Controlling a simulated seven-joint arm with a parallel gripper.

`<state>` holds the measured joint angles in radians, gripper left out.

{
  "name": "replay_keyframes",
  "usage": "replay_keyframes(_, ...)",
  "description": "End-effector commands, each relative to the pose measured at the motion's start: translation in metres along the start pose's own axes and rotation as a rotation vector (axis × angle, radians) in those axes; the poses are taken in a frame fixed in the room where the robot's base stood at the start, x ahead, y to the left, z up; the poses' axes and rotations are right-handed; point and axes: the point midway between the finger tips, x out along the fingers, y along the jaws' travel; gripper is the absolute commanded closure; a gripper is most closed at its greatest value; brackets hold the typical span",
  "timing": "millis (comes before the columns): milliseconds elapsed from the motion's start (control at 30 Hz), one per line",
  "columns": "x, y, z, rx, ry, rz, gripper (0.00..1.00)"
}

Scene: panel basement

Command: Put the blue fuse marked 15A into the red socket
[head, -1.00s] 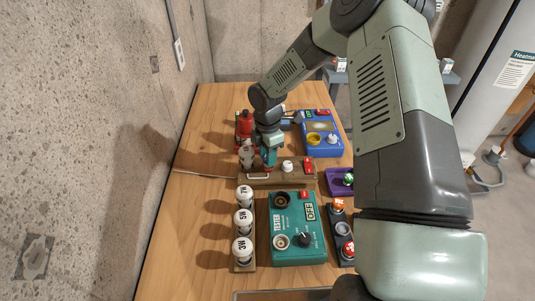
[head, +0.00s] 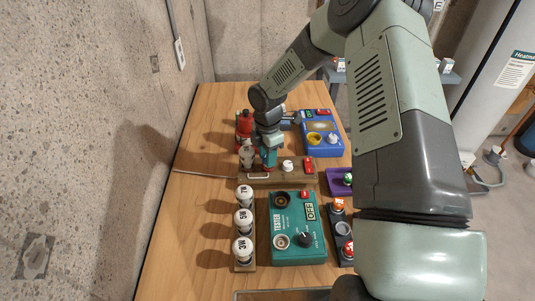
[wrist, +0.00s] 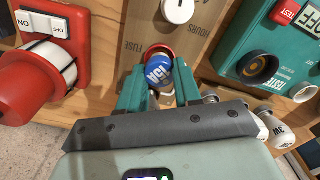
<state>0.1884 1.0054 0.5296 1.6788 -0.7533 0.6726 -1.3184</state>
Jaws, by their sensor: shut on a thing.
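The blue fuse (wrist: 158,70), its 15A mark showing, is between the fingers of my gripper (wrist: 160,88) in the wrist view. My gripper is shut on it. The red socket (wrist: 160,49) shows as a red rim just beyond the fuse, on a wooden panel (wrist: 133,30) lettered FUSE. The fuse's far end is at this rim and overlaps it; how deep it sits is hidden. In the head view my gripper (head: 268,157) is low at the wooden panel, and fuse and socket cannot be made out clearly.
The panel carries a white knob (head: 288,166) and a red switch (head: 309,166). A green tester (head: 298,230) and a row of white bulbs (head: 244,222) stand nearer. A blue device (head: 322,135) and a red device (head: 245,124) stand behind. The table's left side is clear.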

Motion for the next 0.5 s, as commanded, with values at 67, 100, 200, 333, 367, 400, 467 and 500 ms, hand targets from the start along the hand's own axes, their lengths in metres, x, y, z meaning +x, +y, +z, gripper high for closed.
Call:
replay_keyframes(67,0.0018,0.0001,-0.0001,0.000,0.000,0.000,0.95)
replay_keyframes(100,0.0026,0.0002,-0.0001,0.000,0.000,0.000,0.95)
replay_keyframes(200,0.0045,0.0003,0.0000,0.000,0.000,0.000,0.95)
replay_keyframes(333,0.0071,0.0003,0.0000,0.000,0.000,0.001,0.95)
replay_keyframes(367,0.0077,0.0004,0.0001,0.000,0.000,0.001,0.95)
replay_keyframes(400,0.0085,0.0004,0.0001,0.000,0.000,0.001,0.95)
replay_keyframes(467,0.0098,0.0003,0.0001,0.000,0.000,0.001,0.95)
replay_keyframes(500,0.0099,0.0004,0.0001,0.000,0.000,0.001,0.64)
